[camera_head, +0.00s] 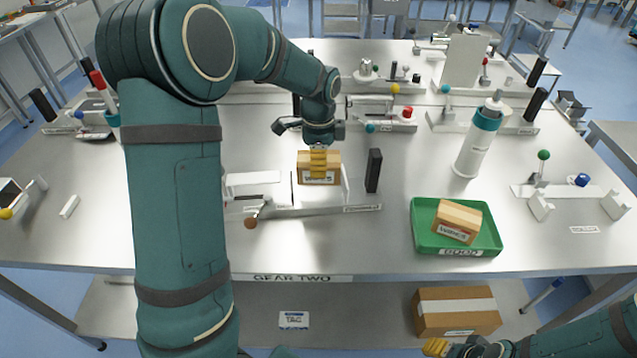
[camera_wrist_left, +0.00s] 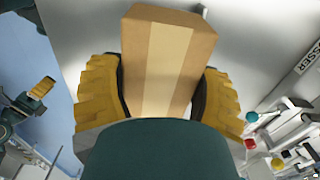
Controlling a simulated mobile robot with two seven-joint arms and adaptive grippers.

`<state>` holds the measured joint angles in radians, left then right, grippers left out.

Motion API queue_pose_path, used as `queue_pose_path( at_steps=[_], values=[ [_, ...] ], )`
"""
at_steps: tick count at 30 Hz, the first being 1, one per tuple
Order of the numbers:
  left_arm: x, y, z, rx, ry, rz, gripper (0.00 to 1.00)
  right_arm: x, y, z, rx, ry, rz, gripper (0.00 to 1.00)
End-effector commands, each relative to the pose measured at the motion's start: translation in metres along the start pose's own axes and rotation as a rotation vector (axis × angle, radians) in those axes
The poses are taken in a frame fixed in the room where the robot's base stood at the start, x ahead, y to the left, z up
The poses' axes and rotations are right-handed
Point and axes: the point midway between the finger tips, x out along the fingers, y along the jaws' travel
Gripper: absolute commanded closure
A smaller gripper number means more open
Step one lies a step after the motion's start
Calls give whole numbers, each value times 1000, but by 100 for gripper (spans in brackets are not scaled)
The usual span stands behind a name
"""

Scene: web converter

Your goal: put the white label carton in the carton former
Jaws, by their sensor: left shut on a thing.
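A cardboard carton (camera_head: 307,166) with a pale label on its front shows below my left gripper (camera_head: 318,158). The yellow fingers are shut on it. In the left wrist view the carton (camera_wrist_left: 165,60) stands between both finger pads, a pale tape strip along it. In the head view the carton is between the upright pale plates of the low fixture that looks like the carton former (camera_head: 330,210). I cannot tell whether it touches the fixture's base. My right gripper (camera_head: 436,347) is low at the bottom right, its opening unclear.
A green tray (camera_head: 487,240) holds another labelled carton (camera_head: 458,220). A black post (camera_head: 374,170) stands just right of the fixture. A white bottle with a teal cap (camera_head: 476,145) stands farther right. A bigger taped box (camera_head: 455,312) is on the lower shelf.

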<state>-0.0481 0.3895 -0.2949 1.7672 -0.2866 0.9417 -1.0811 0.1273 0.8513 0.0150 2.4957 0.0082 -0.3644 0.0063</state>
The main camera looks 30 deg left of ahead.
Motion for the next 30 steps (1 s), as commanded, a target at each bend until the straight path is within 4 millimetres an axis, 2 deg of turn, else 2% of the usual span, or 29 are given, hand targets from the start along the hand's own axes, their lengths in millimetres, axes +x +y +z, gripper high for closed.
queue_pose_path(
  at_steps=[5, 13, 27, 28, 30],
  values=[
    [16, 0, 0, -1, -1, 1, 72, 3, 1, 1, -1, -2, -1, 50],
    [56, 0, 0, -2, -1, 1, 72, 9, 3, 4, -3, -8, -1, 50],
    [64, 0, 0, -2, 0, -1, 72, 11, 4, 5, -4, -10, -2, 50],
    [64, 0, 0, -2, 0, 0, 23, 10, 4, 5, -4, -10, -2, 50],
    [63, 0, 0, -2, 0, 0, 0, 10, 4, 5, -4, -10, -2, 50]
  ],
)
